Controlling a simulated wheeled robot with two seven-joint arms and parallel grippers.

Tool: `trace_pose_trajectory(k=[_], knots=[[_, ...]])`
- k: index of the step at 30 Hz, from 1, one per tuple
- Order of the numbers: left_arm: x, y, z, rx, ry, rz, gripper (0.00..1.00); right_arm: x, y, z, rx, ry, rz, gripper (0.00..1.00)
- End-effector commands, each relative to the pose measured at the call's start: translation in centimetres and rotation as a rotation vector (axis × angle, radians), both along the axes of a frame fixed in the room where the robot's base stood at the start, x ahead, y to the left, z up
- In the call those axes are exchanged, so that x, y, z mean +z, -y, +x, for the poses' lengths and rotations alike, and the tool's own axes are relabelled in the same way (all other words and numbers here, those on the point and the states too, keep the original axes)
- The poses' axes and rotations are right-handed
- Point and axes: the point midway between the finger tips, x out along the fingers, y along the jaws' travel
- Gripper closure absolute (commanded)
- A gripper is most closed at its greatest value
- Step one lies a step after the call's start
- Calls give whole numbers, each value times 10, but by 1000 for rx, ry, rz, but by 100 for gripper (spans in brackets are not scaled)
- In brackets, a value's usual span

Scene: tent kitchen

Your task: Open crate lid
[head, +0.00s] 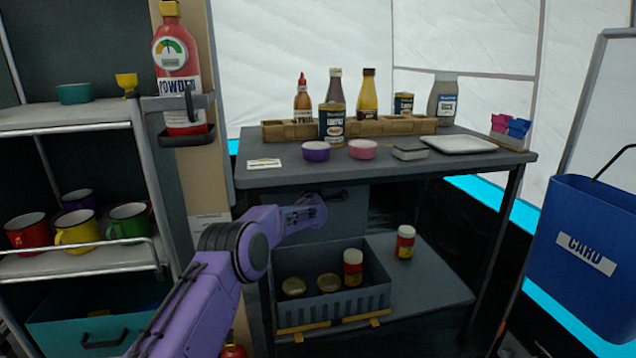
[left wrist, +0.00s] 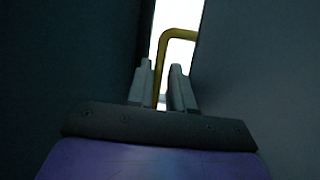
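The crate (head: 345,302) is a blue-grey ribbed box on the lower shelf under the table, its top open. The lid (head: 343,217) is a grey panel standing roughly upright at the crate's back. My left gripper (head: 318,200) is at the lid's upper left, partly hidden against it. In the left wrist view my left gripper's fingers (left wrist: 162,82) are apart, with a yellow handle bar (left wrist: 180,34) showing between them. A light gap shows beside the bar, so no firm hold is visible. My right gripper is not in view.
The tabletop (head: 430,158) above is close over the lid. A shelf cart (head: 80,265) stands left.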

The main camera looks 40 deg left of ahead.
Motion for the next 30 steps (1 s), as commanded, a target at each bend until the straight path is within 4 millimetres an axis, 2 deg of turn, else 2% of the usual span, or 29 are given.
trace_pose_trajectory(k=[4, 15, 20, 30], knots=[[0, 9, -18, -1, -1, -3, 79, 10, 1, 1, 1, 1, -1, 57], [-16, 39, -75, -1, -2, -1, 79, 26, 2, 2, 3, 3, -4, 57], [-19, 43, -85, 1, 0, 0, 79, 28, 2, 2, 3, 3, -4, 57], [-20, 44, -85, 1, 1, 0, 79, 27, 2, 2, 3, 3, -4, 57]])
